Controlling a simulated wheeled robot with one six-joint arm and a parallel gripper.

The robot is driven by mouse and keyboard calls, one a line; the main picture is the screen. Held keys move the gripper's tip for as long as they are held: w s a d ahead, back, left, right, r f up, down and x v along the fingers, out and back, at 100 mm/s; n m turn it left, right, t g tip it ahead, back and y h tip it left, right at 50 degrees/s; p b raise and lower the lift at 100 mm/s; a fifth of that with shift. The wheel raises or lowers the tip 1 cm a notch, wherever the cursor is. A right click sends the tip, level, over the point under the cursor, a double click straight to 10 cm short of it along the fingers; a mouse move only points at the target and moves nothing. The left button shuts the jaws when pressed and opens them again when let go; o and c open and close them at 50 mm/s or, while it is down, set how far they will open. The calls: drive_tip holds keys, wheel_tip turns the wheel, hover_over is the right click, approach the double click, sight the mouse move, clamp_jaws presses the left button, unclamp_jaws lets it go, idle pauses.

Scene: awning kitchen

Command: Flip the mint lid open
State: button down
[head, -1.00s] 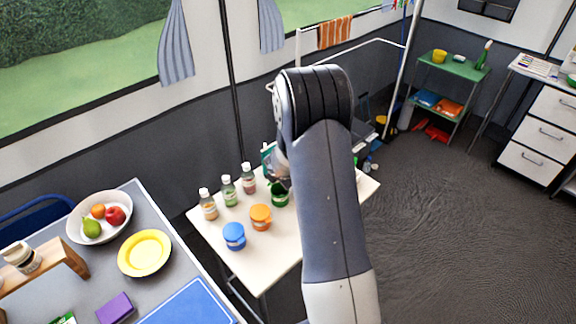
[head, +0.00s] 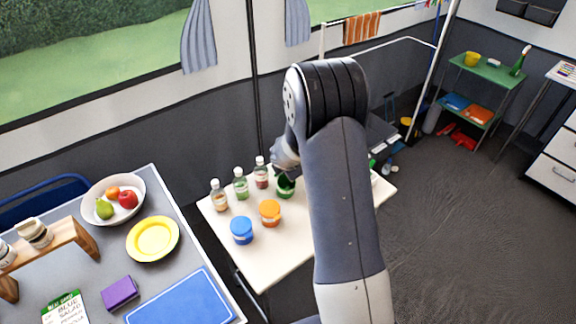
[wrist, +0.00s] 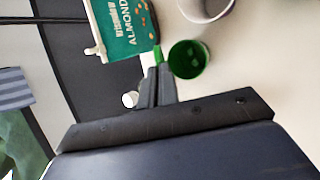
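The green mint jar (head: 286,187) stands at the back of the white table, beside the orange jar. In the wrist view I look down into its round green opening (wrist: 188,60), which is uncovered. A narrow green piece (wrist: 158,56), apparently the lid seen edge-on, stands up at the left of the opening. My gripper (wrist: 157,70) has its two dark fingers close together, with their tips right at that green piece. I see nothing clearly held between them. In the head view my arm hides the fingertips; only the grey wrist part shows above the jar.
An orange jar (head: 270,213), a blue jar (head: 241,230) and small bottles (head: 241,184) share the white table (head: 285,250). A green almond packet (wrist: 125,28) stands close to my fingers. A white round container (wrist: 206,8) is beyond the jar. The table's front is clear.

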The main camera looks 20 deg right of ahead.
drive_tip(key=c, duration=2.1)
unclamp_jaws()
drive_tip(key=o, duration=0.5)
drive_tip(key=shift+c, duration=0.2)
drive_tip(key=p+v, duration=0.2)
drive_tip(key=v, duration=0.8)
drive_tip(key=shift+s+r, duration=0.25)
drive_tip(key=shift+r, duration=0.05)
drive_tip(key=shift+f, duration=0.1)
drive_tip(key=b+x, duration=0.2)
drive_tip(key=x, duration=0.8)
drive_tip(key=shift+w+f, duration=0.2)
drive_tip(key=shift+w, duration=0.05)
